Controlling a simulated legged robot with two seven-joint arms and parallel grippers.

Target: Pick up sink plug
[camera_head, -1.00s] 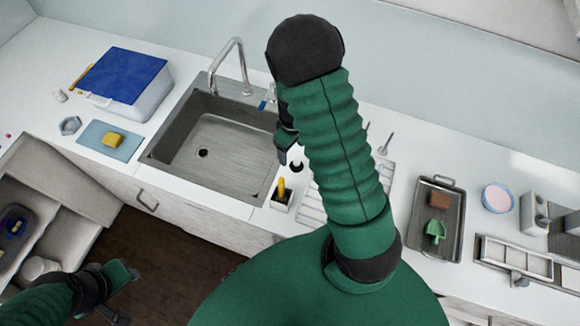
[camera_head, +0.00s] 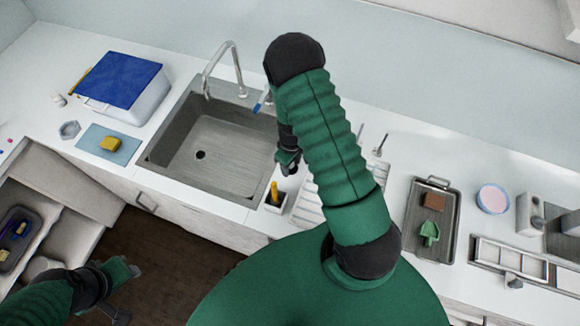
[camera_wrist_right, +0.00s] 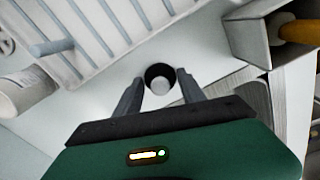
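The sink plug (camera_wrist_right: 160,78), a small round black piece with a light grey middle, lies on the white counter in the right wrist view. My right gripper (camera_wrist_right: 161,88) is open, with one finger on either side of the plug's near edge. I cannot tell whether the fingers touch it. In the head view my right gripper (camera_head: 288,162) points down over the counter just right of the sink (camera_head: 225,150), and the plug is hidden there. My left gripper (camera_head: 126,290) is open and empty at the lower left, over the floor.
A small holder with a yellow-handled tool (camera_head: 274,192) stands close to my right gripper; it also shows in the wrist view (camera_wrist_right: 250,40). A white drying rack (camera_wrist_right: 85,35) lies on the other side. A faucet (camera_head: 208,75) rises behind the sink.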

